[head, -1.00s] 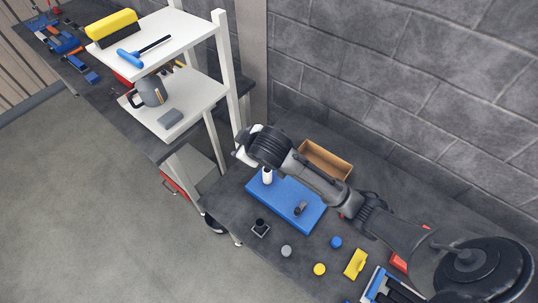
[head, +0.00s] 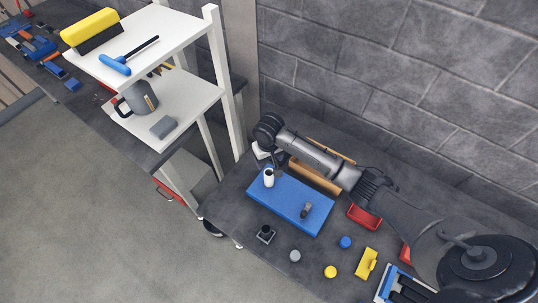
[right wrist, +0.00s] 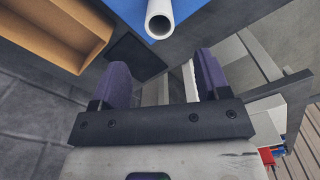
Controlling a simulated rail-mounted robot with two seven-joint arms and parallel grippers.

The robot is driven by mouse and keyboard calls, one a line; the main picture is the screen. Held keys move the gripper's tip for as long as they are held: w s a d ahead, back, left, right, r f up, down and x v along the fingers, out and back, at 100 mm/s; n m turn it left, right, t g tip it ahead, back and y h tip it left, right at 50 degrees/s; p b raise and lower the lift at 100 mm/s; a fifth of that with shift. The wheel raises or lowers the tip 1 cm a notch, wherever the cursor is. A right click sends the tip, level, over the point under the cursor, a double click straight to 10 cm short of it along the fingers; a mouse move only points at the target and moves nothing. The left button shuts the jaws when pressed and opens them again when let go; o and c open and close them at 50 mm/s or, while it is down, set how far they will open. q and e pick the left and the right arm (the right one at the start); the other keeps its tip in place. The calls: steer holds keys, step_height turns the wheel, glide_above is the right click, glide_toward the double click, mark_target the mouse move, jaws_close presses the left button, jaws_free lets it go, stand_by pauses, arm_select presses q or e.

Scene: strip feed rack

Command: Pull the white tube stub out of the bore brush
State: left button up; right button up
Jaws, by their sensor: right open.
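The white tube stub (head: 268,177) stands upright at the left end of a blue slab (head: 284,207). In the right wrist view the tube (right wrist: 160,20) shows its hollow open end, beyond the fingertips at the top of the picture. My right gripper (right wrist: 162,62) is open and empty, with its two purple-padded fingers apart. In the head view it is behind the tube, largely hidden by my wrist. I cannot clearly make out the bore brush; a small dark grey piece (head: 306,210) lies on the slab. My left gripper is not in view.
A tan box (head: 315,176) stands behind the slab near the wall; it also shows in the right wrist view (right wrist: 50,30). A white shelf (head: 185,115) stands to the left. A black holder (head: 266,234) and yellow block (head: 366,262) lie in front.

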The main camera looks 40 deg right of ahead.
mark_target(269, 173)
step_height(269, 173, down, 10)
steer(key=shift+r+b, duration=0.1)
steer(key=shift+b, duration=0.3)
steer(key=shift+f, duration=0.95)
steer(key=shift+c, duration=0.3)
steer(key=c, duration=1.2)
steer(key=o, duration=0.6)
steer(key=shift+c, duration=1.6)
